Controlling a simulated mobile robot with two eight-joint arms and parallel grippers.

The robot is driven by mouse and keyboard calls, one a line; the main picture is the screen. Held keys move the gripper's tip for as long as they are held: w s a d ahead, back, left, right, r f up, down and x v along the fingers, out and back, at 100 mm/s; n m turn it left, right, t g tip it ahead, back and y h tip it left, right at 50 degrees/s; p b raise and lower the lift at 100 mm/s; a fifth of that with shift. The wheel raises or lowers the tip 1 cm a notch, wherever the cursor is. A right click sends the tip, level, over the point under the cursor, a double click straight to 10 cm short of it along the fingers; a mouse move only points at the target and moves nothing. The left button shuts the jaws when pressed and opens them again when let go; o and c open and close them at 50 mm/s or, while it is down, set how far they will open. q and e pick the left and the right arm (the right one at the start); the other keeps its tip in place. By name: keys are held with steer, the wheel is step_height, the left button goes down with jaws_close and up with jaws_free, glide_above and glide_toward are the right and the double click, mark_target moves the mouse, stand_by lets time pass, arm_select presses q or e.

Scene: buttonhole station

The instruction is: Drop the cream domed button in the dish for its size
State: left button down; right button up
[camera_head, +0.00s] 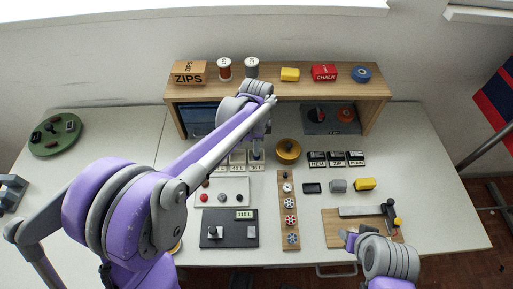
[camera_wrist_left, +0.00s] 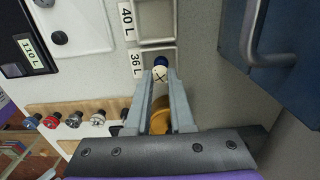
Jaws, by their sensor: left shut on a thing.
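The cream domed button (camera_wrist_left: 160,74), with a dark cross on its face, sits between the fingertips of my left gripper (camera_wrist_left: 160,78) in the left wrist view. In the head view, my left gripper (camera_head: 257,151) is over the row of small white dishes and its button is too small to make out. The dish labelled 36 L (camera_wrist_left: 172,47) is just beyond the fingertips, with a dark blue thing (camera_wrist_left: 164,61) showing behind the button. The dish labelled 40 L (camera_wrist_left: 174,22) is beside it. My right gripper (camera_head: 350,239) is low at the right, its jaws unclear.
A wooden strip with several buttons (camera_head: 290,240), a dark gauge with a display (camera_head: 229,238) and a white tray (camera_head: 238,198) lie in front. The wooden shelf (camera_head: 278,92) rises behind.

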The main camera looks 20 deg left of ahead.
arm_select(q)
steer(key=shift+f, duration=0.65)
arm_select(e)
steer(key=shift+f, duration=0.1)
arm_select(q)
steer(key=shift+f+b, duration=0.4)
steer(key=shift+f, duration=0.1)
arm_select(e)
steer(key=shift+s+f, duration=0.1)
steer(key=shift+f, duration=0.3)
